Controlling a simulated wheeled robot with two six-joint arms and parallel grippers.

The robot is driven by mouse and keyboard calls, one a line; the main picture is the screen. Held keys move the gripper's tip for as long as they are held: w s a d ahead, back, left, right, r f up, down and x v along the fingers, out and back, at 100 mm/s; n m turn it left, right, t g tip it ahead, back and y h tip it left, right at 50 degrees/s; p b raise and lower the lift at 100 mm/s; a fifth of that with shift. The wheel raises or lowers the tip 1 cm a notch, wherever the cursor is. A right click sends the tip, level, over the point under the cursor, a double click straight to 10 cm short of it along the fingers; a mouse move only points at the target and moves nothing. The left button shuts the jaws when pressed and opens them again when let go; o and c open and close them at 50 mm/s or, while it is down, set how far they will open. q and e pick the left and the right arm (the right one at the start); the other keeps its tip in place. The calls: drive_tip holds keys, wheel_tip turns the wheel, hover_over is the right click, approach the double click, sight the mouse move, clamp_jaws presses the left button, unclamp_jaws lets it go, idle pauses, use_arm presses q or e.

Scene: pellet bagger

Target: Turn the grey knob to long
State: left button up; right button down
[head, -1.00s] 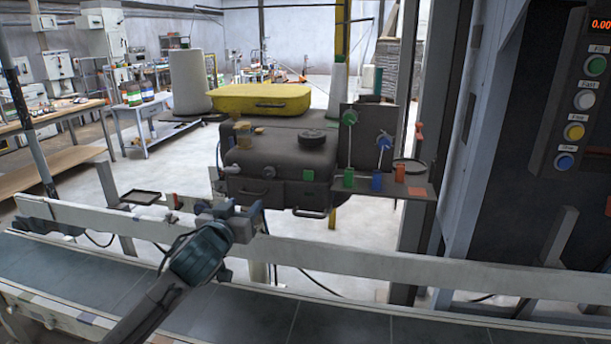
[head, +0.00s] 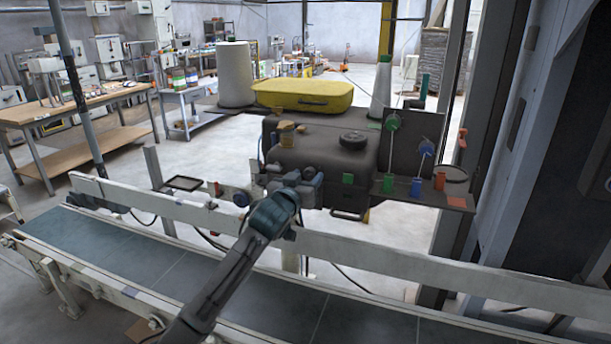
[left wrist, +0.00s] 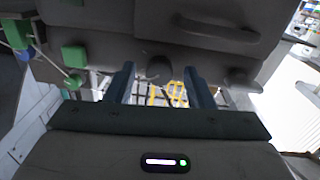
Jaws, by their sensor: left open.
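A dark grey knob (left wrist: 160,67) is on the front of the dark machine (head: 325,137). In the left wrist view it shows between the fingers of my left gripper (left wrist: 160,80), which are open on either side. Whether they touch it I cannot tell. A second grey knob (left wrist: 240,78) sits to its right in that view. I cannot read any label, so which setting the knob points to is not clear. In the head view my left gripper (head: 305,181) is at the machine's front and covers part of it. My right gripper is not in view.
A green block (left wrist: 73,56) and a bar handle (left wrist: 218,30) are close to the fingers. A small shelf (head: 455,202) with coloured pieces juts from the machine's right. A white rail (head: 400,255) and conveyor belt (head: 270,302) run below my arm.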

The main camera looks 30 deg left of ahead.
use_arm(q)
drive_tip(key=c, duration=1)
